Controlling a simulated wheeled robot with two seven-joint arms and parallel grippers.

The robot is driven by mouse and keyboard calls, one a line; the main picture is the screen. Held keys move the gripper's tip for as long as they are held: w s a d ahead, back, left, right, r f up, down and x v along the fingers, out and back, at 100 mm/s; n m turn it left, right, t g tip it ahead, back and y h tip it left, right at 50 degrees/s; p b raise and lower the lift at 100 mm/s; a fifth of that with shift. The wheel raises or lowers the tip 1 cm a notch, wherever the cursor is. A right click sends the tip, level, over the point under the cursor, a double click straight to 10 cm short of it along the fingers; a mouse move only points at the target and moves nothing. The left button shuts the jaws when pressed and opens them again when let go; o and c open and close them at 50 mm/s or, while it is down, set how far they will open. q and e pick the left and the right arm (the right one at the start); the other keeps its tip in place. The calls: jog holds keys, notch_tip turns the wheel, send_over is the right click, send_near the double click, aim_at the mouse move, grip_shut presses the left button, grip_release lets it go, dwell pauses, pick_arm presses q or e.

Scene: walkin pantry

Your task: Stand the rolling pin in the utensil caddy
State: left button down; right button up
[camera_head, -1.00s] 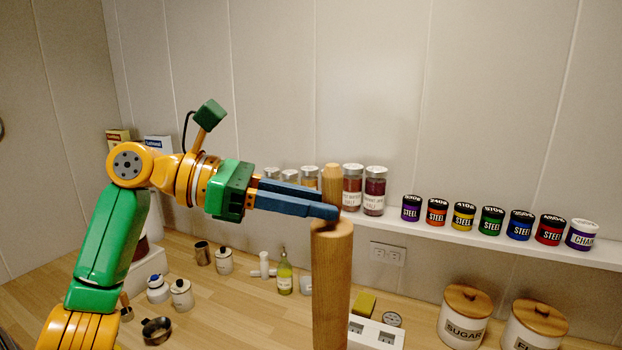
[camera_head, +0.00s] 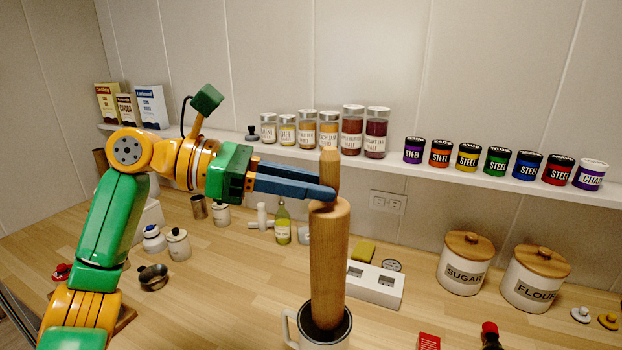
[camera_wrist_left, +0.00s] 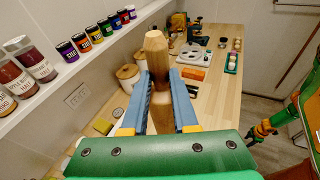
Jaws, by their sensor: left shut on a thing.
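The wooden rolling pin (camera_head: 329,250) stands about upright in the head view. My left gripper (camera_head: 325,192) is shut on its upper handle, just above the thick barrel. The handle also shows between the blue fingers in the left wrist view (camera_wrist_left: 156,55). The utensil caddy (camera_head: 337,345), a white mug-like pot with a dark inside and a handle on its left, is at the bottom edge. The pin's lower end overlaps the caddy's opening and seems to be within the rim. Its tip is hidden, so I cannot tell whether it touches the bottom. My right gripper is not clear.
Sugar (camera_head: 466,262) and flour (camera_head: 535,278) canisters stand to the right. A white socket block (camera_head: 375,285) is close behind the caddy. A green bottle (camera_head: 283,225) and small pots stand left. A wall shelf (camera_head: 455,172) with jars and tins runs behind.

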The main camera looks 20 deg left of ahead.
pick_arm(q)
jog(key=shift+f, duration=0.3)
